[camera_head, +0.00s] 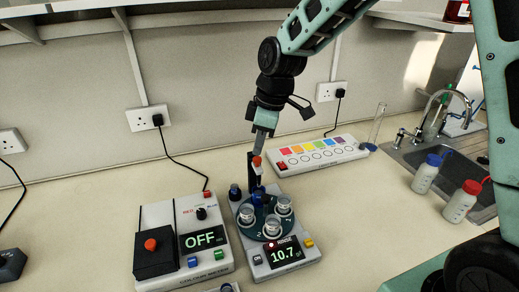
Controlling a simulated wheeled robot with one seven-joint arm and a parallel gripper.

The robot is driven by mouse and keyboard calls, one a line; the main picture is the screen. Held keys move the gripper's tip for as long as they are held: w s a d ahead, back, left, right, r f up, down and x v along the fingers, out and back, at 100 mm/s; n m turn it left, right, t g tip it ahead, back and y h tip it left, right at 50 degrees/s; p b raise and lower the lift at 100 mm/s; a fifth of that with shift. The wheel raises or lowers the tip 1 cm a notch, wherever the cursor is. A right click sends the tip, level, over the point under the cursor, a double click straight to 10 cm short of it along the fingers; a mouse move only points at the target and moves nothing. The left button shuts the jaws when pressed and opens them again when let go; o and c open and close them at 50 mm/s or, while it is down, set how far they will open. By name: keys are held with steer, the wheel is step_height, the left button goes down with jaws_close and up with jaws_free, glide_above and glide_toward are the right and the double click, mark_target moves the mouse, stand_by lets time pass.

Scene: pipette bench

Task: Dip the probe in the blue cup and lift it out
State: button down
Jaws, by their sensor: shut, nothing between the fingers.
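My gripper (260,148) points down over the back of a grey instrument (270,265). Its fingers are shut, with their tips just above or touching a small orange-red knob (257,161); I cannot tell which. The knob tops a pale and dark upright part (258,170) beside a black post, which looks like the probe and its holder. Below it is a round dark carousel (268,238) with clear cups (246,214). A blue cup or cap (259,198) shows at the carousel's back. The probe's lower end is too small to make out.
The instrument's display (285,254) reads 10.7. Left of it stands a colour meter (183,240) reading OFF. Behind right are a rainbow-marked panel (317,155) and a glass cylinder (376,125). Wash bottles (427,174) and a sink (455,160) are at right.

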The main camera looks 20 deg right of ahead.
steer(key=n, duration=0.1)
glide_toward(259, 158)
steer(key=shift+s+p, duration=0.2)
steer(key=shift+p, duration=0.2)
steer(key=shift+f, duration=0.1)
steer(key=shift+b+x, duration=2.55)
steer(key=shift+x, duration=0.9)
steer(key=shift+w, duration=0.15)
